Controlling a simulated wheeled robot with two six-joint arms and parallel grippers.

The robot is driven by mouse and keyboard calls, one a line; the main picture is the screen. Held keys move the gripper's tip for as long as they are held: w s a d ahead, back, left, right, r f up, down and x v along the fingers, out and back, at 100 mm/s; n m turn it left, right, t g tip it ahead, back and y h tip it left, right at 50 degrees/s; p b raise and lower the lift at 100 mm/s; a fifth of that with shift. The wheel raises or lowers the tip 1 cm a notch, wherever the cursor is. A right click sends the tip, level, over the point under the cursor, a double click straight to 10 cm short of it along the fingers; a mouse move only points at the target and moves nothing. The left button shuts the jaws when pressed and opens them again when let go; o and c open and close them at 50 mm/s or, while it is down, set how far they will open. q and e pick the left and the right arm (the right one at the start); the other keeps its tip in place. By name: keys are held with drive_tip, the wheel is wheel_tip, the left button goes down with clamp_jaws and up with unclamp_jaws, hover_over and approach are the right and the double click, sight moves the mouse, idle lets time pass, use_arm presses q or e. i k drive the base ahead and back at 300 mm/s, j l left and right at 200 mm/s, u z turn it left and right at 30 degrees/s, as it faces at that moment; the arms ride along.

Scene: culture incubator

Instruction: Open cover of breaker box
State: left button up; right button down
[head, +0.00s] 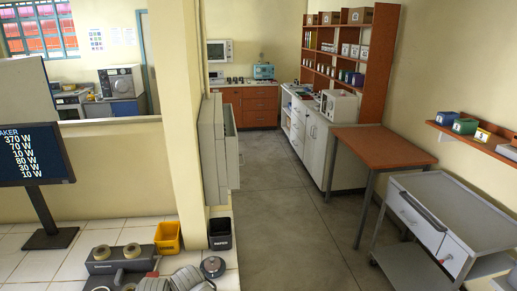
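A pale grey box (212,150), which looks like the breaker box, is mounted on the end of the cream wall left of the aisle. I see it mostly from the side. A grey panel (232,160) stands out along its right side and looks like its cover; from this angle I cannot tell whether it is shut or ajar. The front of the box is hidden. Neither of my grippers shows in the head view.
A tiled counter with a tape dispenser (118,262), a yellow bin (168,238) and a black bin (220,234) lies below the box. A grey cart (445,215) and orange-topped table (382,148) stand right. The grey floor (280,215) between is clear.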

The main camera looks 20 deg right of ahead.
sight(231, 141)
drive_tip(key=l, duration=1.25)
drive_tip(key=i+l, duration=0.2)
drive_tip(key=l, duration=0.15)
drive_tip(key=i+l, duration=0.2)
drive_tip(key=l, duration=0.1)
